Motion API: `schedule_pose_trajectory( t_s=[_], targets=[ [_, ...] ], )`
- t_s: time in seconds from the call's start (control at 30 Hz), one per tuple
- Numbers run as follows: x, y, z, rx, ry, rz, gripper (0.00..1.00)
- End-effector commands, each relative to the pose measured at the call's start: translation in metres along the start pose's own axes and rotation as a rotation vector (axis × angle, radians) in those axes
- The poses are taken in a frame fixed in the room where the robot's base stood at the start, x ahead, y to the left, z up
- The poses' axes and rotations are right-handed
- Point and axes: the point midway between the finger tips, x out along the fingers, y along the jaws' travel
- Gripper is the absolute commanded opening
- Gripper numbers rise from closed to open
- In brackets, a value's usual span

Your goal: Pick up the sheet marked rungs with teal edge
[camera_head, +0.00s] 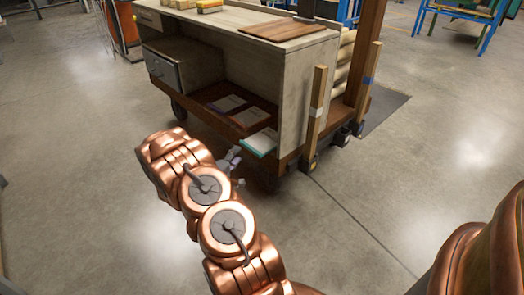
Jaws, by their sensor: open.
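A sheet with a teal edge (260,142) lies at the right end of the low brown shelf of the wooden cart, jutting a little over its front edge. Its marking is too small to read. My gripper (233,155) is small in view at the end of my copper arm, just left of the teal-edged sheet. It looks empty, and its fingers are partly hidden by my wrist. I cannot tell whether it touches the sheet.
Two more sheets, one purple-edged (228,103) and one brown-edged (250,116), lie left of it on the shelf. The cart's side panel (300,95) and upright wooden posts (316,115) stand to the right. A drawer (163,68) is at left. The front floor is clear.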

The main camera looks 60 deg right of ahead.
Motion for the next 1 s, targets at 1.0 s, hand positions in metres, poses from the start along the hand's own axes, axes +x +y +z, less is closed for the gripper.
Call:
schedule_pose_trajectory(
  t_s=[1.0],
  targets=[
    [0.069,-0.006,0.020,-0.045,-0.030,0.042,0.48]
  ],
)
